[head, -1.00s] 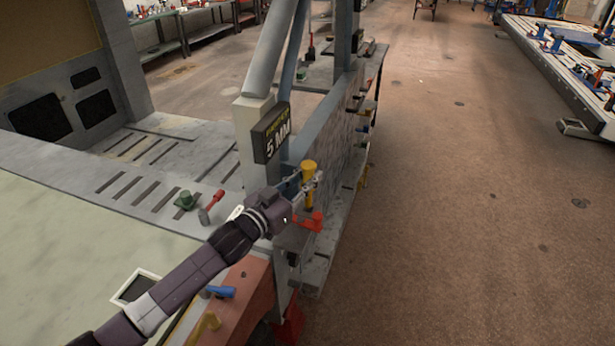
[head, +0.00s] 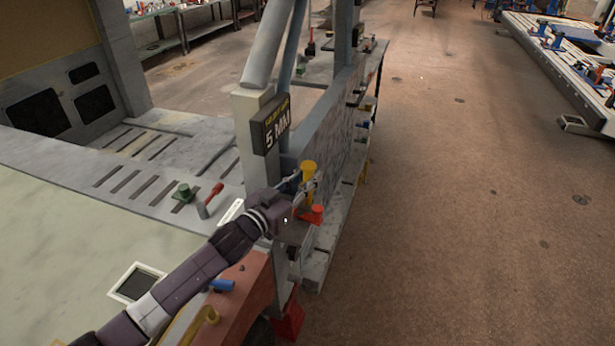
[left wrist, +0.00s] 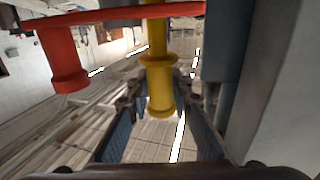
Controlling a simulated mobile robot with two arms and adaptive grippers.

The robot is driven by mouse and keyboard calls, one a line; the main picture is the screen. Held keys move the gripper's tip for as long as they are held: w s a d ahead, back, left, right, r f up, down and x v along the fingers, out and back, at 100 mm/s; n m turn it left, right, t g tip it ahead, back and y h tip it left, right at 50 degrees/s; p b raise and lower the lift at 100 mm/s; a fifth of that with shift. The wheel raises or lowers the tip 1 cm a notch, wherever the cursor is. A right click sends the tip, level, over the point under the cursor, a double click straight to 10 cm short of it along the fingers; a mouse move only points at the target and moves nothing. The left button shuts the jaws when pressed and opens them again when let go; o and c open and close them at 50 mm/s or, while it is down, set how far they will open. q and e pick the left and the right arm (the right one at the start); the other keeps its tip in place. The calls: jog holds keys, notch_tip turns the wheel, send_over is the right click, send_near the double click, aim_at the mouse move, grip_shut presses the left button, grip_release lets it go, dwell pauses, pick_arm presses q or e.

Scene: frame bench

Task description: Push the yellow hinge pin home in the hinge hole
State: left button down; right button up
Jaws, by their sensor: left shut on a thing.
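The yellow hinge pin (head: 309,168) stands about upright at the frame's front end, its thick head on top. My left gripper (head: 304,187) is shut on it. In the left wrist view the pin's yellow head (left wrist: 160,88) with its collar sits between the two fingers (left wrist: 160,112). The red hinge part (head: 313,214) is just below the pin in the head view; in the left wrist view it is a red bar with a stub (left wrist: 64,62). The pin's shank meets the bar there, but the hole and the depth are hidden. My right gripper is out of view.
A grey post with a dark sign (head: 276,124) stands close left of my gripper. A red-handled tool (head: 210,199) and a green knob (head: 184,192) are on the bench. A blue handle (head: 222,285) is near my forearm.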

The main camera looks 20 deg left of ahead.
pick_arm(q)
jog(key=shift+f, duration=0.25)
jog(key=c, duration=1.7)
grip_release()
jog(key=shift+o, duration=0.2)
jog(key=shift+s+f, duration=0.2)
jog(key=v, duration=1.1)
jog(key=shift+s+a+r, duration=0.15)
jog(key=shift+s+r, duration=0.1)
jog(key=shift+s, duration=0.1)
